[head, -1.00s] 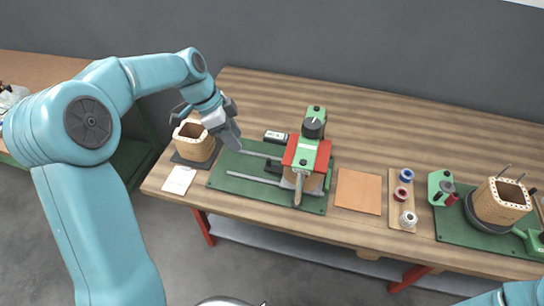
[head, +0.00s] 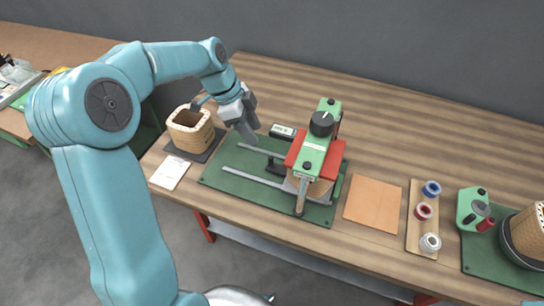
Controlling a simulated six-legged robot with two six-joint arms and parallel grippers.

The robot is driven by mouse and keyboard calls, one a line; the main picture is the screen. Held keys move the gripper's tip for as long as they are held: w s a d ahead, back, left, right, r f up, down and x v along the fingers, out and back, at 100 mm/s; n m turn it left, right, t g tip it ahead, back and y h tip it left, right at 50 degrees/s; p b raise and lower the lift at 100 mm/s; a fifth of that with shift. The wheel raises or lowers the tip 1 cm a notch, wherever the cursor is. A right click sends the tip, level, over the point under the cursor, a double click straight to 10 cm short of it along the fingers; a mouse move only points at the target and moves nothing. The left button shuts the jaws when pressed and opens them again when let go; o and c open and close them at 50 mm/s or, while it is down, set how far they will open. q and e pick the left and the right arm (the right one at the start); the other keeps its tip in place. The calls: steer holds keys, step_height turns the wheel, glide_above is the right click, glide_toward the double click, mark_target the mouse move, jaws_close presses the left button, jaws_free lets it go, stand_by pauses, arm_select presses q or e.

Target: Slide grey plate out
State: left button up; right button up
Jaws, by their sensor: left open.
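A press or clamp (head: 316,153) with a green top bar, black knob and red plates stands on a green base board (head: 215,175) with two metal rails. A tan wooden coil block (head: 318,188) sits in it, under the red plates. A light grey plate edge (head: 291,186) shows low on the press's left side; most of it is hidden. My left gripper (head: 247,138) is open and empty, pointing down above the rear left of the base board, left of the press and apart from it. My right gripper is out of view.
A tan coil block (head: 190,135) stands on a dark pad at left, near a white card (head: 170,173). An orange sheet (head: 373,204) and a spool board (head: 415,240) lie to the right. The table's back is clear.

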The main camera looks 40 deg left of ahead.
mark_target(270, 157)
arm_select(q)
steer(key=p+x, duration=0.1)
steer(key=x, duration=1.1)
steer(key=shift+w+d+f, duration=0.2)
steer(key=shift+s, duration=0.15)
steer(key=shift+f, duration=0.1)
steer(key=c, duration=0.3)
jaws_close()
